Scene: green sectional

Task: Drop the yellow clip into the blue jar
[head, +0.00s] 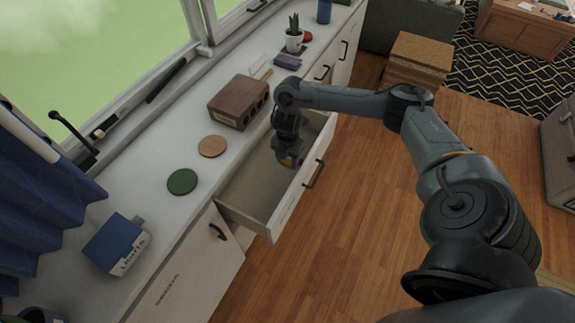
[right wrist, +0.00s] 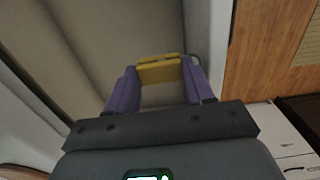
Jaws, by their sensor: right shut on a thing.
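My right gripper (head: 290,163) points down into the open drawer (head: 240,220). In the right wrist view its purple fingers are shut on the yellow clip (right wrist: 160,70), which lies across between the fingertips. The beige drawer floor (right wrist: 95,45) shows beyond the clip; I cannot tell whether the clip touches it. A blue cylinder that looks like the blue jar (head: 324,11) stands upright at the far end of the white counter, partly cut by the top edge. My left gripper is not in view.
The counter (head: 160,215) holds a brown block with holes (head: 238,102), a potted cactus (head: 294,36), a purple item (head: 288,61), a brown disc (head: 212,146), a green disc (head: 182,181) and a blue box (head: 115,243). Wooden floor right of the drawer is clear.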

